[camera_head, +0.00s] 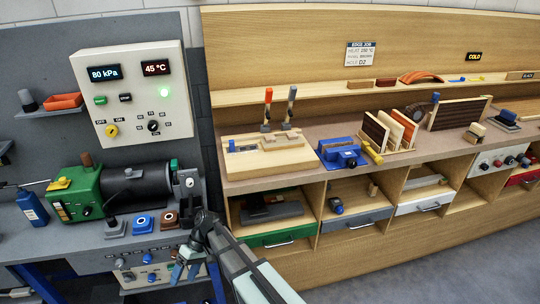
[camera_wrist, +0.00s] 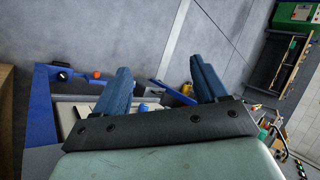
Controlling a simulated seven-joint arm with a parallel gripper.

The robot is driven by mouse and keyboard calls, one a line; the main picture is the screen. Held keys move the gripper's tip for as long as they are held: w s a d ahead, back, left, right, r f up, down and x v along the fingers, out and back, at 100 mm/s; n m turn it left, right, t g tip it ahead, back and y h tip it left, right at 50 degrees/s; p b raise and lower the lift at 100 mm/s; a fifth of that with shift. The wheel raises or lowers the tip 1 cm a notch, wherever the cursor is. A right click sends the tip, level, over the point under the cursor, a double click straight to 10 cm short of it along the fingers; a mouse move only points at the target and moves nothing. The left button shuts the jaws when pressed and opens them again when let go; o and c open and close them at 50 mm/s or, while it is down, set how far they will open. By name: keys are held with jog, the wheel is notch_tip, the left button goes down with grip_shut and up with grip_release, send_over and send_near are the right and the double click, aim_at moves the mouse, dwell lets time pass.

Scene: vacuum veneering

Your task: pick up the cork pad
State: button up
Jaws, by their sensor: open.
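I cannot make out the cork pad with certainty in either view. A small tan and dark block (camera_head: 475,131) sits on the wooden bench at the right, and two small brown blocks (camera_head: 359,84) lie on the ledge above; I cannot tell if any is cork. My gripper (camera_wrist: 161,86) is open, with two blue fingers apart and nothing seen between them. In the head view my gripper (camera_head: 184,268) is low at the left, in front of the grey bench and well apart from those blocks.
A green and black machine (camera_head: 115,190) stands on the grey bench (camera_head: 20,238), below a control panel (camera_head: 133,91). The wooden bench (camera_head: 235,185) holds a clamp board, a blue vise (camera_head: 341,152) and a rack of panels (camera_head: 397,130). Drawers (camera_head: 280,236) are below. Floor at lower right is clear.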

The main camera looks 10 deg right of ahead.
jog(key=w+a+r+n+t, duration=0.1)
jog(key=w+a+r, duration=0.25)
jog(key=r, duration=0.25)
jog(key=w+a+r+n, duration=0.1)
jog(key=w+a+r, duration=0.1)
jog(key=w+r, duration=0.35)
jog(key=w+d+r+t+h, duration=0.2)
jog(key=w+d+r+t, duration=0.3)
jog(key=w+r, duration=0.6)
jog(key=w+d+r+m+t+h, duration=0.1)
jog(key=w+d+r+m, duration=0.2)
jog(key=d+r, duration=0.7)
jog(key=w+d+r+m+t+h, duration=0.2)
jog(key=d+r+m, duration=0.2)
jog(key=d, duration=1.1)
jog(key=w+d+r+m+t+h, duration=0.1)
jog(key=w+d+r+m, duration=0.35)
jog(key=d, duration=0.85)
jog(key=n, duration=0.2)
send_near(270, 136)
jog(key=f, duration=0.1)
jog(key=w+a+f, duration=0.1)
jog(key=shift+w+f, duration=0.1)
jog(key=shift+f, duration=0.2)
jog(key=shift+d+x, duration=0.2)
jog(key=shift+x, duration=1.1)
jog(key=shift+d+x, duration=0.15)
jog(key=shift+x, duration=1.15)
jog(key=shift+c, duration=0.3)
